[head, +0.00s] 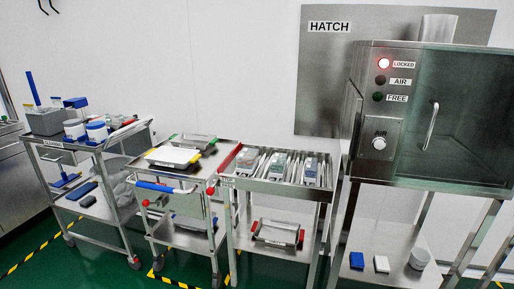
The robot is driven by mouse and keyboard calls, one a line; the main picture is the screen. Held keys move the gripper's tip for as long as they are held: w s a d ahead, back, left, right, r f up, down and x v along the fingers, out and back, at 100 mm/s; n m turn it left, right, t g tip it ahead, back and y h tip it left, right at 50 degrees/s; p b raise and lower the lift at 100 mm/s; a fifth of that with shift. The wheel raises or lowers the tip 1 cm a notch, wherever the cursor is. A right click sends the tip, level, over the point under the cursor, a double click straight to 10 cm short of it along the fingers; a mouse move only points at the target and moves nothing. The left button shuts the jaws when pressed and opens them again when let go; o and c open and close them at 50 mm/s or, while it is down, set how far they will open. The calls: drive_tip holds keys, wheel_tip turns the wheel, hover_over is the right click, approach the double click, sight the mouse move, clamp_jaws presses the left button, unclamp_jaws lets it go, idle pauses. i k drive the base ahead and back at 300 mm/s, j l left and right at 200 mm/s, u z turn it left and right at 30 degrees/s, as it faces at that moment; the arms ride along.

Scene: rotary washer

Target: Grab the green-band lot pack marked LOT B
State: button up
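Several grey packs, among them a left one (248,160), a middle one (279,164) and a right one (310,168), lie in metal racks on top of the third cart (272,188). They have pale labels, too small to read. I cannot make out a green band or LOT B on any of them. A tray with green and yellow ends (194,139) lies on the middle cart, behind a white tray (173,156). My gripper is not in view.
A washer cabinet (460,120) with a red LOCKED light stands right, beside a HATCH panel (320,80). The left cart (100,150) holds tubs and a grey bin (46,121). A lower shelf holds blue and white blocks. Green floor (100,265) is open in front.

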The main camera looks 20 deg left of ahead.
sight(278, 164)
drive_tip(key=i+j, duration=0.35)
drive_tip(key=j, duration=0.15)
drive_tip(key=i+j, duration=0.4)
drive_tip(key=j, duration=0.15)
drive_tip(key=i+j, duration=0.35)
drive_tip(key=j, duration=0.15)
drive_tip(key=i+j, duration=0.4)
drive_tip(key=j, duration=0.15)
